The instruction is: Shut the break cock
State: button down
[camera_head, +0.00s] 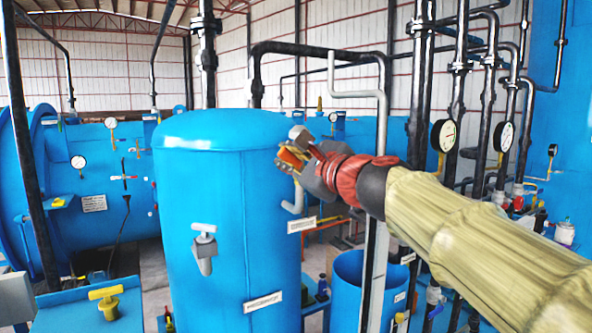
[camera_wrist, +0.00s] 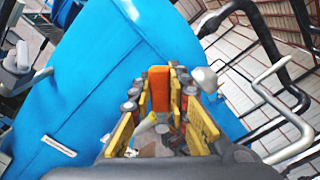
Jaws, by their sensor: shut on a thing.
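My gripper (camera_head: 287,163) is at the upper right side of the tall blue tank (camera_head: 205,180). In the wrist view its yellow-padded fingers (camera_wrist: 160,98) are closed around an orange handle (camera_wrist: 158,86). This looks like the handle of the break cock; the orange also shows between the fingers in the head view (camera_head: 291,158). A rounded grey fitting (camera_head: 298,133) stands just above the fingers, and shows beside them in the wrist view (camera_wrist: 203,79). The fingers hide most of the cock's body, and its join to the tank cannot be made out.
A bent grey pipe (camera_head: 382,112) rises close to my wrist. A grey tap (camera_head: 204,246) sits on the tank's front. A yellow-handled valve (camera_head: 105,300) is at lower left. Gauges (camera_head: 443,136) and black pipes stand at right. A smaller blue vessel (camera_head: 350,290) stands below my arm.

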notch_tip(320, 180, down, 6)
jog(key=s+a+n+b, duration=0.1)
jog(key=a+n+b, duration=0.1)
jog(key=n+b, duration=0.6)
jog(key=shift+b, duration=1.1)
jog(key=shift+f, duration=0.2)
jog(key=c, duration=1.7)
grip_release()
jog(key=shift+s+r, duration=0.1)
jog(key=shift+d, duration=0.1)
jog(key=shift+v, duration=6)
